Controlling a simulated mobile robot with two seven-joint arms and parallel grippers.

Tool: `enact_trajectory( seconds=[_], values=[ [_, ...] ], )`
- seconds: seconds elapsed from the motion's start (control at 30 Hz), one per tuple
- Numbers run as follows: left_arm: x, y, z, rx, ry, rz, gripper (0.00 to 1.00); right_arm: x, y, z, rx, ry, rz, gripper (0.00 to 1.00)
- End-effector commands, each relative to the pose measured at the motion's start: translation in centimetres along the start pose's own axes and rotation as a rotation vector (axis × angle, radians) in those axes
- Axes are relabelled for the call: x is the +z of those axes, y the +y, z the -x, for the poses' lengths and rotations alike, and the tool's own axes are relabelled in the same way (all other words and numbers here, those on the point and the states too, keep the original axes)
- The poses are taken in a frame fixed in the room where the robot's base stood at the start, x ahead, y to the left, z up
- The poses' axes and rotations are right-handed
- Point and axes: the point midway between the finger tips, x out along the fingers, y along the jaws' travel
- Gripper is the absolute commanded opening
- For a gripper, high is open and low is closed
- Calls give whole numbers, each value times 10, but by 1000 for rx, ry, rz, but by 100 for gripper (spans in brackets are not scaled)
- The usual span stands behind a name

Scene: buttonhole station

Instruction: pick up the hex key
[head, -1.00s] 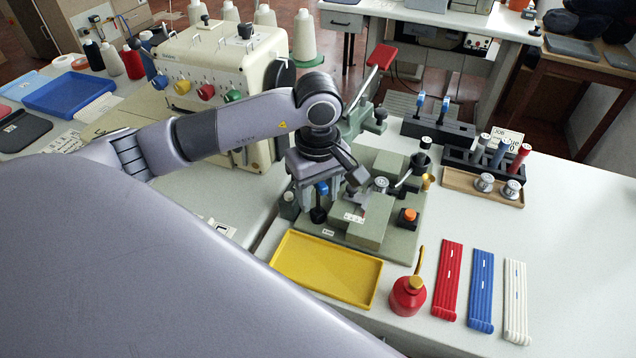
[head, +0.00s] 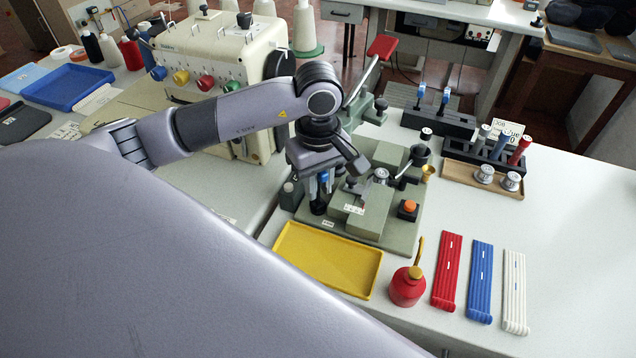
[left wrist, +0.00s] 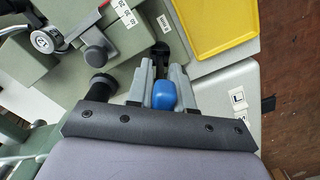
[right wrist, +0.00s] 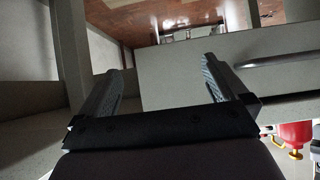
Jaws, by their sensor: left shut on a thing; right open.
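The hex key shows as a blue handle (head: 323,178) at the left side of the green machine base, and the handle also shows in the left wrist view (left wrist: 163,95). My left gripper (left wrist: 163,76) is shut on this handle, with a finger on each side. The rest of the key is mostly hidden. A dark post or holder (head: 318,207) is directly below the handle; I cannot tell whether the key still sits in it. My right gripper (right wrist: 162,76) is open and empty, in front of a grey drawer front, and out of the head view.
A yellow tray (head: 330,262) lies in front of the green machine base (head: 375,233). A red oil can (head: 407,287) and red, blue and white strips lie to the right. Two more blue-topped tools (head: 420,91) stand in a black rack behind. Clear table lies far right.

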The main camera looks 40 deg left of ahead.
Motion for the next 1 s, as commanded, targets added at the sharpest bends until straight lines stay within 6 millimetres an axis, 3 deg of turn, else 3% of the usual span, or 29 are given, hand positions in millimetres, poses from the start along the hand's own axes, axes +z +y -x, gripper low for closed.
enact_trajectory(
  seconds=[0.17, 0.4, 0.6, 0.8, 1.0],
  values=[
    [-1, 1, 31, 8, 4, -1, 0, 2, 0, -1, 0, 0, 0, 100],
    [-1, 1, 102, 10, 6, -1, 0, 2, 0, -2, 0, 0, 0, 100],
    [-1, 0, 146, 6, 5, 1, 0, -5, 0, 4, 0, 0, 0, 100],
    [0, 0, 173, 4, 3, 0, 0, -9, 0, 7, 0, 0, 0, 100],
    [0, 0, 188, 2, 2, 1, 0, -12, 0, 9, 0, 0, 0, 100]
  ],
)
